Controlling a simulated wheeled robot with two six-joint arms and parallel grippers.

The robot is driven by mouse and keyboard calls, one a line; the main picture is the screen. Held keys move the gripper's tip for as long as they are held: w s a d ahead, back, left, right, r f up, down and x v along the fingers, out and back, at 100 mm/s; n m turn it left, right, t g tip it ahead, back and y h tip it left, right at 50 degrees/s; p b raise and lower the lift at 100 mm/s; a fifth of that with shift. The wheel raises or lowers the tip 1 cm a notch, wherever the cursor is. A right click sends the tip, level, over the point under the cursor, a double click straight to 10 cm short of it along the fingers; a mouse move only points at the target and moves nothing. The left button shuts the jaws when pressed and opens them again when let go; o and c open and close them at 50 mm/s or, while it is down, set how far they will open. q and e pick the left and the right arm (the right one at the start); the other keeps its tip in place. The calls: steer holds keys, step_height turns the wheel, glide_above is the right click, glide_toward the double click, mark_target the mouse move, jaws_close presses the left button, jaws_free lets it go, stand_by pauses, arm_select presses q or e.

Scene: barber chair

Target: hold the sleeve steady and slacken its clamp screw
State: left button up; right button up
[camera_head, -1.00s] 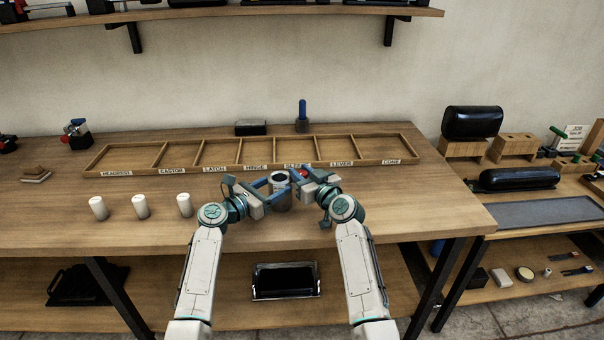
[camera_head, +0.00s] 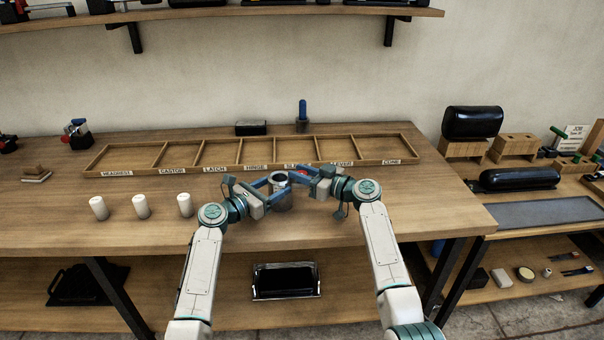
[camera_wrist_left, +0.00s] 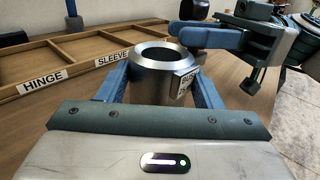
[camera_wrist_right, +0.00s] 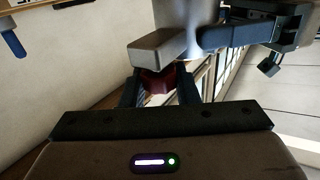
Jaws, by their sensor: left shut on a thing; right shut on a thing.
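The sleeve is a grey metal cylinder with a round bore (camera_wrist_left: 160,78), upright on the bench; it also shows in the head view (camera_head: 282,196). My left gripper (camera_head: 273,187) is shut on the sleeve, one blue finger on each side. The clamp screw's red head (camera_wrist_right: 158,82) is between the fingers of my right gripper (camera_wrist_right: 159,92), which is shut on it. In the head view only a little red (camera_head: 303,173) shows.
A long wooden tray (camera_head: 130,155) with labelled compartments, HINGE and SLEEVE among them, lies behind the grippers; its visible compartments look empty. Three white cylinders (camera_head: 141,206) stand to the left. A blue-handled tool (camera_head: 302,114) stands behind the tray. Bench right of my arms is clear.

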steer(key=shift+f+n+g+y, duration=0.1)
steer(key=shift+n+g+y, duration=0.35)
steer(key=shift+g, duration=0.25)
steer(key=o, duration=1)
steer(key=shift+c, duration=0.2)
steer(key=shift+d, duration=0.1)
steer(key=v, duration=1.2)
